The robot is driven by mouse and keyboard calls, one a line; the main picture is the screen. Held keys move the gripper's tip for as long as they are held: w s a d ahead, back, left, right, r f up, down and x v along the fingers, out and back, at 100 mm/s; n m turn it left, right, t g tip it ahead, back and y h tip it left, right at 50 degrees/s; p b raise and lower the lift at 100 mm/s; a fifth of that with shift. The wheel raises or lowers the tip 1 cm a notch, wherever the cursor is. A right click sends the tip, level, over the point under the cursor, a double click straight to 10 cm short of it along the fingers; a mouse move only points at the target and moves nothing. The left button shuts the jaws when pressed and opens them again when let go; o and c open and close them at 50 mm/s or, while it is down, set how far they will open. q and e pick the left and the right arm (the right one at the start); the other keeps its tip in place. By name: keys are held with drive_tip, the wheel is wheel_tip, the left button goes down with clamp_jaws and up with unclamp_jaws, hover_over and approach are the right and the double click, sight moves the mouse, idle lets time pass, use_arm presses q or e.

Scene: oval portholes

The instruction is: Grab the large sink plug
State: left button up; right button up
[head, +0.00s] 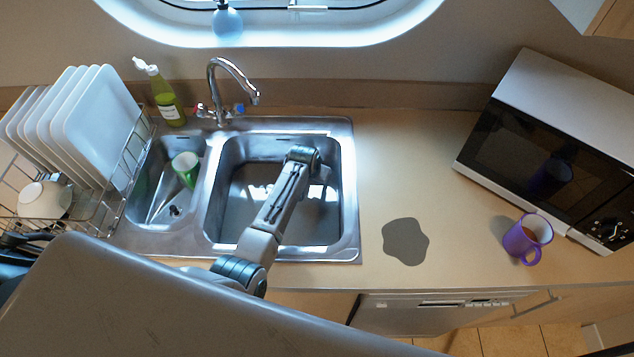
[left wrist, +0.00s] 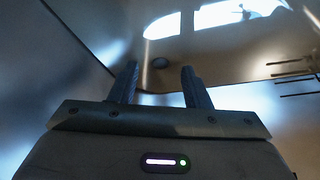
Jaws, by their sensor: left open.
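The large sink basin (head: 333,215) is the right-hand one in the head view. My left arm reaches into it, and its end hides part of the basin; the gripper itself is hidden there. In the left wrist view my left gripper (left wrist: 158,82) is open, with nothing visible between its fingers. My right gripper is in neither view.
A faucet (head: 232,75) and soap bottle (head: 166,97) stand behind the sink. A dish rack (head: 128,168) is at left. A grey patch (head: 405,242), purple mug (head: 527,237) and microwave (head: 560,120) are at right.

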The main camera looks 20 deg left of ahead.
use_arm(q)
drive_tip(key=shift+x, duration=0.95)
drive_tip(key=shift+w+f, duration=0.3)
drive_tip(key=shift+f, duration=0.25)
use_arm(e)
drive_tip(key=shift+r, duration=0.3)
use_arm(q)
drive_tip(key=shift+s+r, duration=0.1)
clamp_jaws()
